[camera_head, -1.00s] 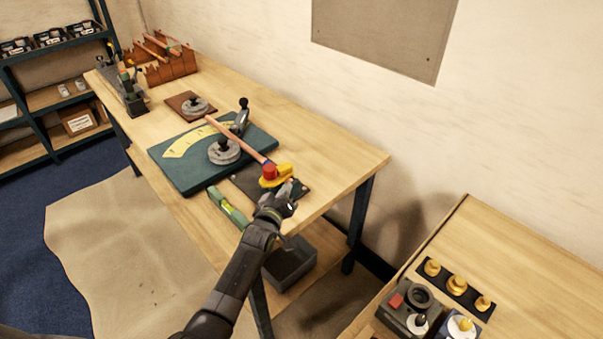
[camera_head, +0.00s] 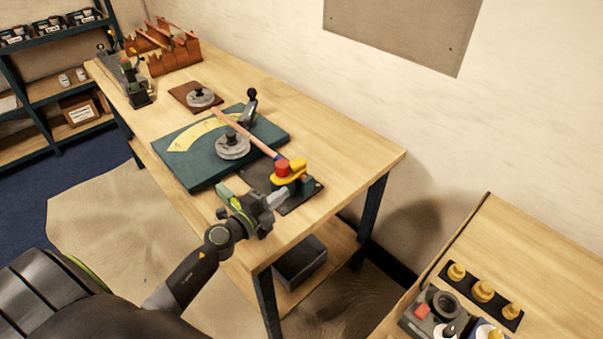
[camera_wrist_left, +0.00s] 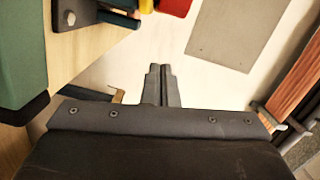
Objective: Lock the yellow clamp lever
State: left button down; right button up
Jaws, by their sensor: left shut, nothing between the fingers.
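A copper tube (camera_head: 245,135) runs from the green bending board to this clamp. My left gripper (camera_head: 279,198) is just in front of the clamp, close to the lever; I cannot tell whether it touches. In the left wrist view its fingers (camera_wrist_left: 161,78) are together and empty. Parts of the yellow lever (camera_wrist_left: 146,5) and red block (camera_wrist_left: 175,6) show at the top edge there. My right gripper is not in view.
The green bending board (camera_head: 190,172) with a grey disc (camera_head: 232,147) lies left of the clamp. The bench (camera_head: 350,160) is clear right of the clamp. A second bench (camera_head: 540,260) stands lower right.

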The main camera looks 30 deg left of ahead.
aim_at(297, 176)
pick_arm(q)
jog(key=x, duration=0.3)
jog(key=a+b+x, duration=0.1)
jog(key=x, duration=0.3)
jog(key=a+b+x, duration=0.1)
jog(key=x, duration=0.2)
jog(key=shift+w+f, duration=0.35)
jog(key=shift+w, duration=0.2)
jog(key=shift+w+a+b, duration=0.3)
jog(key=shift+a+b, duration=0.1)
jog(key=shift+a, duration=0.45)
jog(key=shift+d, duration=0.1)
